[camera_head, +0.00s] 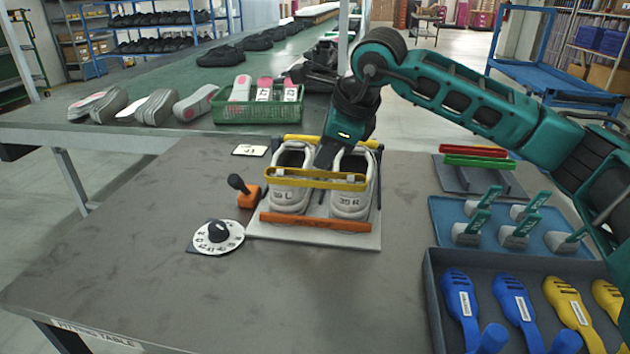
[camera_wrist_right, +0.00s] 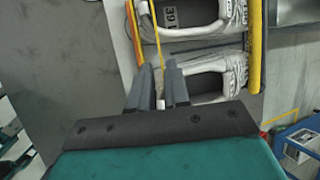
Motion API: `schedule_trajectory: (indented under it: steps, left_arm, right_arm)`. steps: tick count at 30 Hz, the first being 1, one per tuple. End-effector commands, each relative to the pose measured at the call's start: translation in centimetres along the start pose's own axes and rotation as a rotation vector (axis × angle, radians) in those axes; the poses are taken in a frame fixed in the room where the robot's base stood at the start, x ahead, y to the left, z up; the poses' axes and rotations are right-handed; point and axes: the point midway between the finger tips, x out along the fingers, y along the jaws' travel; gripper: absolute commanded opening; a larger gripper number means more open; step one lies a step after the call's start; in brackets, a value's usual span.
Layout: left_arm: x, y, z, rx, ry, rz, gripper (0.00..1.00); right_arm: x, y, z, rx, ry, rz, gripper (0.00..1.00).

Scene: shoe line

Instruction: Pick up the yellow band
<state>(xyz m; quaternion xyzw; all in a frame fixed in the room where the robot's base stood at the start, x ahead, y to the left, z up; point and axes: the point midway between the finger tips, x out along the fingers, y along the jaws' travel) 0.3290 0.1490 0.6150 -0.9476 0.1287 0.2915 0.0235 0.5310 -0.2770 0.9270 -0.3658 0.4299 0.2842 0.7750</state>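The yellow band (camera_head: 318,179) runs across both pale shoes, the left one (camera_head: 289,196) marked L and the right one (camera_head: 350,197) marked 39 R. My right gripper (camera_head: 324,163) points down over the middle of the band, between the shoes. In the right wrist view the band (camera_wrist_right: 156,40) is a thin yellow strip leading to the gap between my fingers (camera_wrist_right: 160,72). The fingers stand apart on either side of its line; I see no firm contact. My left gripper is out of view.
The shoes stand on a pale board (camera_head: 262,228) with an orange bar (camera_head: 314,222) in front. A dial (camera_head: 218,237) and an orange-based lever (camera_head: 246,193) stand left. A blue tray (camera_head: 490,230) and a dark tray (camera_head: 436,300) lie right. The table's front left is clear.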

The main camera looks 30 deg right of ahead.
Motion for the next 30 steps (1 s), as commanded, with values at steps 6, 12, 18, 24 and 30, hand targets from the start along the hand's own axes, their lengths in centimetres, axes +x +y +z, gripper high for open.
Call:
schedule_trajectory:
  steps: [6,12,18,24,30]
  left_arm:
    - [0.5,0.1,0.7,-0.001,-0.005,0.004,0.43]
    - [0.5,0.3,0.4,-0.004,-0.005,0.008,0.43]
    - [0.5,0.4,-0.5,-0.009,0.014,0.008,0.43]
    - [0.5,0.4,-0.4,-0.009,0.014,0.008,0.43]
    - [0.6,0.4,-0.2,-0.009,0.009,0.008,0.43]
  right_arm:
    - [3.2,0.1,-0.2,-0.001,0.003,0.003,0.17]
    - [4.9,0.0,-0.1,-0.001,0.001,0.002,0.17]
    - [4.8,0.0,-0.1,-0.001,0.0,0.002,0.13]
    - [4.8,0.0,-0.1,0.0,0.0,0.001,0.0]
    - [4.8,0.0,-0.1,0.0,0.0,0.001,0.0]
